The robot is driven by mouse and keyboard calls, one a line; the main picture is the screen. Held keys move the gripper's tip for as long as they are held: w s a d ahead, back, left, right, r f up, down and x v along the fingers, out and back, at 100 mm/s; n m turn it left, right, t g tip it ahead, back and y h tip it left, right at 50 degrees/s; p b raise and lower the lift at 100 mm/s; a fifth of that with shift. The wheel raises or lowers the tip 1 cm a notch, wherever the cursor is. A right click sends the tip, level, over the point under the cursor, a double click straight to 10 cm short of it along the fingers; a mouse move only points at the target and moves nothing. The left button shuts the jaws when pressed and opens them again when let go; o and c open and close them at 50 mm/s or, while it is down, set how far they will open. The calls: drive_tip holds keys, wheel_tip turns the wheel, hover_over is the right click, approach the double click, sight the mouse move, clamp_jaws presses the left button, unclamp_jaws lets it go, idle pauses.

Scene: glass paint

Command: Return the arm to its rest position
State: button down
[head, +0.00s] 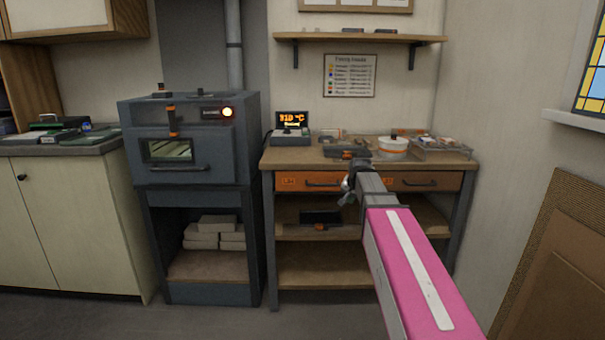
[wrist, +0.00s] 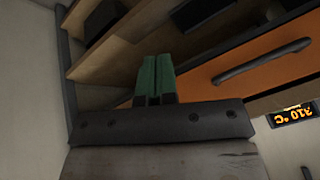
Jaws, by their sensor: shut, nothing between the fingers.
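My arm (head: 420,265), with a pink cover, reaches from the lower right of the head view toward the front of the wooden workbench (head: 460,166). My gripper (wrist: 155,60) shows in the wrist view as two green fingers side by side, closed together with nothing between them. Beyond the fingers are the bench's orange drawer front and its open shelves. The wrist view is turned over, with the temperature display (wrist: 292,115) upside down at right. In the head view the gripper itself is hard to make out against the bench.
A dark kiln (head: 190,178) with a lit lamp stands left of the bench. The bench top holds a white bowl (head: 393,150), a wire rack (head: 443,150) and a temperature display (head: 291,121). A brown panel (head: 555,270) leans at right. Floor is open before the kiln.

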drive_tip(key=s+f+n+g, duration=0.4)
drive_tip(key=s+f+g, duration=0.1)
drive_tip(key=s+f, duration=1.9)
drive_tip(key=s, duration=0.2)
drive_tip(key=shift+s+f+n+g+h, duration=0.3)
drive_tip(key=shift+n, duration=0.1)
drive_tip(key=shift+a, duration=0.1)
idle(4.9)
